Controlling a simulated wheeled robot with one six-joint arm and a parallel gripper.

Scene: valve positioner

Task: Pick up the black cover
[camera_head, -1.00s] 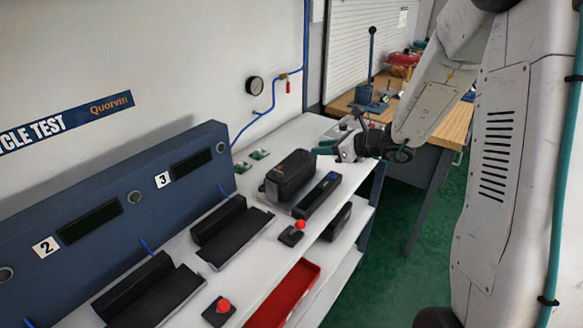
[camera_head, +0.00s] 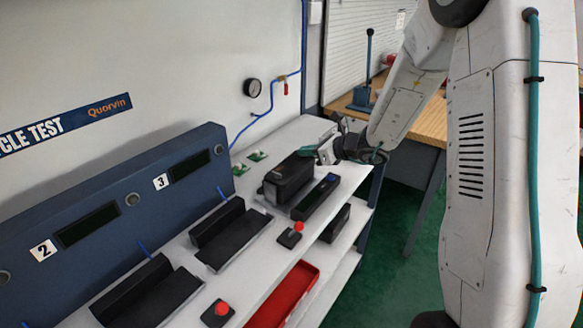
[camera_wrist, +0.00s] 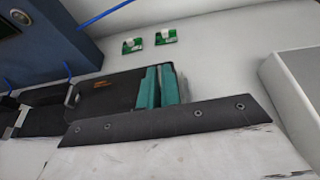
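The black cover (camera_head: 288,179) is a boxy dark shell near the right end of the white bench top. In the wrist view the cover (camera_wrist: 108,94) shows a dark face with small orange lettering. My gripper (camera_head: 319,152) is at the cover's far right end, with two teal fingertips apart from each other. In the wrist view the fingertips of my gripper (camera_wrist: 160,87) overlap the cover's right end, with nothing seen between them. Whether they touch the cover I cannot tell.
A black bar-shaped device (camera_head: 315,197) lies just in front of the cover. Two green circuit boards (camera_head: 257,156) lie behind it. A blue test panel (camera_head: 110,220) stands to the left. A red-button box (camera_head: 290,236) and a red tray (camera_head: 284,295) are nearer the front.

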